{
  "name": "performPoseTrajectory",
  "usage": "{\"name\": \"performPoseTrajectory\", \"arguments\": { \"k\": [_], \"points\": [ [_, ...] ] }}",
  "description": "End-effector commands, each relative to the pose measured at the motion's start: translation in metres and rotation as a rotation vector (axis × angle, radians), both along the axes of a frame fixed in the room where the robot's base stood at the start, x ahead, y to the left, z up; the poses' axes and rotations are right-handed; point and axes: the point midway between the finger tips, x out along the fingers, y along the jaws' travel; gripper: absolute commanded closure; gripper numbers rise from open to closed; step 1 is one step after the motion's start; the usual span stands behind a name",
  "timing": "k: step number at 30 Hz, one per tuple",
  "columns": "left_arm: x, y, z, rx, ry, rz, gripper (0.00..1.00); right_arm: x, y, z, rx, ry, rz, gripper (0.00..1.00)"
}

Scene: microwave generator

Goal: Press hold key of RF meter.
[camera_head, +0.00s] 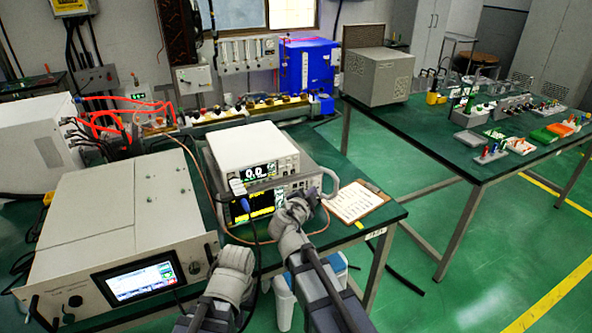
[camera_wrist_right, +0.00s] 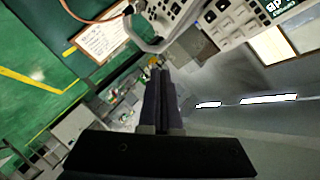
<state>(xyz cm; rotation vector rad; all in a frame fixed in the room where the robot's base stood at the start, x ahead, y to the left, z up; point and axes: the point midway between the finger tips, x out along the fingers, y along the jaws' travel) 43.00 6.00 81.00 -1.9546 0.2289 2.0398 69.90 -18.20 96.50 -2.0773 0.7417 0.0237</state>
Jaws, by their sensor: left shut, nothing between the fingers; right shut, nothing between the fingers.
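A white bench instrument with a lit "0.0" display (camera_head: 262,153), which I take to be the RF meter, sits on top of a second instrument with a yellow-on-dark screen (camera_head: 252,207). Its keys are too small to read in the head view. My right gripper (camera_head: 299,207) is shut and empty, in front of the lower right part of the stack.
A clipboard (camera_head: 354,202) lies right of the stack on the green bench. A large generator with a lit touchscreen (camera_head: 137,280) stands left. A dark cable and a copper-coloured cable hang around the stack's front left. A second table (camera_head: 440,148) stands at the right, across open floor.

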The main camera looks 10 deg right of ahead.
Motion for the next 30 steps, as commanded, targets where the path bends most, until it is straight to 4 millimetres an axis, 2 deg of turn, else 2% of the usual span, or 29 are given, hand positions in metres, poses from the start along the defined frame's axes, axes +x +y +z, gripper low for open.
{"name": "performPoseTrajectory", "arguments": {
  "k": [6, 22, 30],
  "points": [
    [0.0, 0.0, -0.005, 0.0, 0.0, 0.0, 1.0, 0.011, 0.001, 0.008, 0.053, -0.098, 0.004, 1.0],
    [0.0, 0.0, -0.005, 0.0, 0.0, 0.0, 1.0, 0.015, 0.002, 0.009, 0.061, -0.107, 0.004, 1.0],
    [0.0, 0.0, -0.005, 0.0, 0.0, 0.0, 1.0, 0.034, 0.007, 0.009, 0.061, -0.107, 0.004, 1.0]
  ]
}}
